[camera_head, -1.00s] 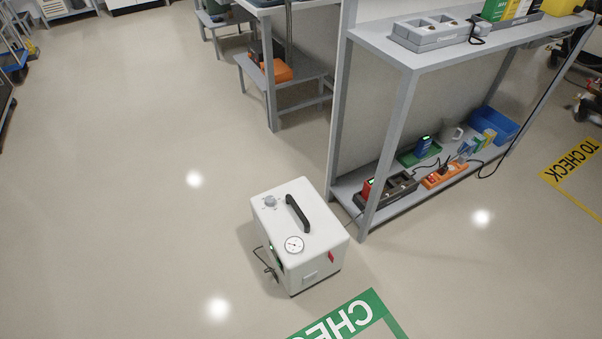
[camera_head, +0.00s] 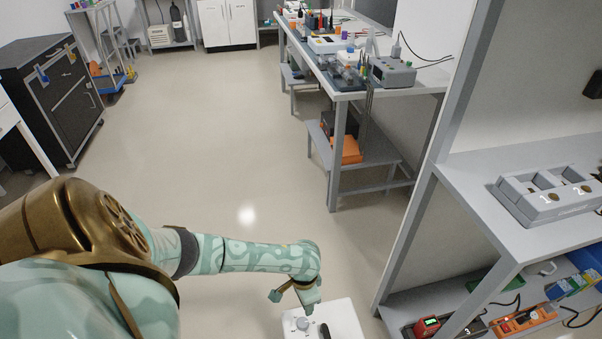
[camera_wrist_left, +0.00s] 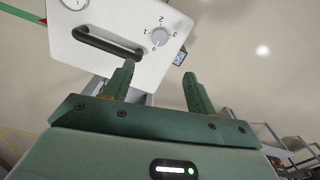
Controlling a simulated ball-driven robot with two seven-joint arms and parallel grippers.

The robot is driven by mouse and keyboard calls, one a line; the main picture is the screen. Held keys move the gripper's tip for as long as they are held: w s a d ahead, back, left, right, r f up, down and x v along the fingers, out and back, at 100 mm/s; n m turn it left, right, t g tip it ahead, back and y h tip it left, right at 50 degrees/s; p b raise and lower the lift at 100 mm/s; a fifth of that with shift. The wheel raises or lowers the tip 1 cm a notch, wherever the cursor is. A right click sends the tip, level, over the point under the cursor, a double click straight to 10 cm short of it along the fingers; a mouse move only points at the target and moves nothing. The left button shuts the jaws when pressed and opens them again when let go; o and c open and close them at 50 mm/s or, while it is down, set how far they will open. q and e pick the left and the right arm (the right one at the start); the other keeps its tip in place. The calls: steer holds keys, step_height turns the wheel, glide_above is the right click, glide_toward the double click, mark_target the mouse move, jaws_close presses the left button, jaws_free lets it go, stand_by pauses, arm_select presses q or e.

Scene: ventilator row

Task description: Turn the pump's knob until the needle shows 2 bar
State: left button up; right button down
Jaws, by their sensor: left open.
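My right gripper is out of view.
A grey shelf unit (camera_head: 478,176) stands right of the pump, with devices on its lower board. A workbench (camera_head: 352,92) with a lower shelf stands further back. A dark drawer cabinet (camera_head: 50,95) is at the far left. The floor (camera_head: 200,150) between is clear.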

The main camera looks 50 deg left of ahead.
arm_select(q)
step_height(320, 180, down, 3)
steer(key=b, duration=0.8)
glide_above(303, 322)
steer(key=f, duration=0.9)
steer(key=shift+s, duration=0.2)
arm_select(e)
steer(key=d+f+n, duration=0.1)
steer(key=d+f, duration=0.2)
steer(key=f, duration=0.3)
arm_select(q)
step_height(303, 322, down, 2)
steer(key=shift+f+b, duration=0.1)
steer(key=shift+b, duration=0.8)
steer(key=shift+w+f+b, duration=0.2)
steer(key=shift+f+b, duration=0.4)
steer(key=shift+f, duration=0.25)
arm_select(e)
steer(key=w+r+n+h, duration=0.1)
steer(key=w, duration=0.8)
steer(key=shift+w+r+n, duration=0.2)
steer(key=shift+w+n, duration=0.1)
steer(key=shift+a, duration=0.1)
arm_select(q)
steer(key=c, duration=1)
